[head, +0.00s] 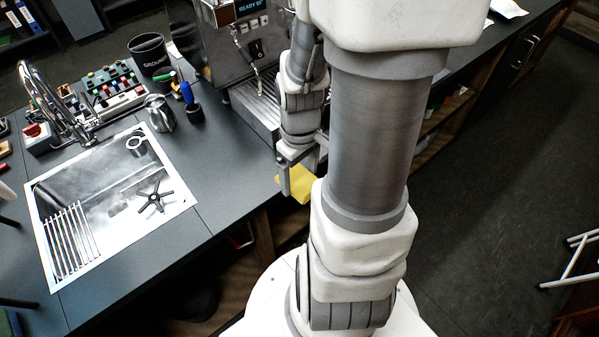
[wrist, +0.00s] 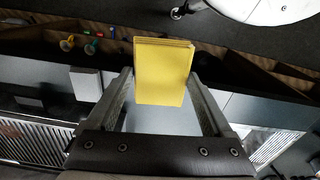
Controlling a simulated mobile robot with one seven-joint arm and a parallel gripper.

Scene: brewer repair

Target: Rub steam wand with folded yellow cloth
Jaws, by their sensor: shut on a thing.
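The folded yellow cloth (wrist: 162,72) is held between the two fingers of my gripper (wrist: 165,95) in the wrist view, its layered edge showing at the top. In the head view the yellow cloth (head: 297,186) shows below my gripper (head: 298,180), near the counter's front edge and partly hidden by my arm. The steam wand (head: 257,80) hangs at the front of the espresso machine (head: 228,50), above and left of my gripper. The cloth is apart from the wand. Part of the machine is hidden behind my arm.
A drip tray (head: 255,108) lies under the machine's front. Left of it stand a metal pitcher (head: 160,113), a black "GROUNDS" bin (head: 150,55) and a dark cup with a blue-handled tool (head: 190,100). A sink (head: 110,200) is set into the counter at left.

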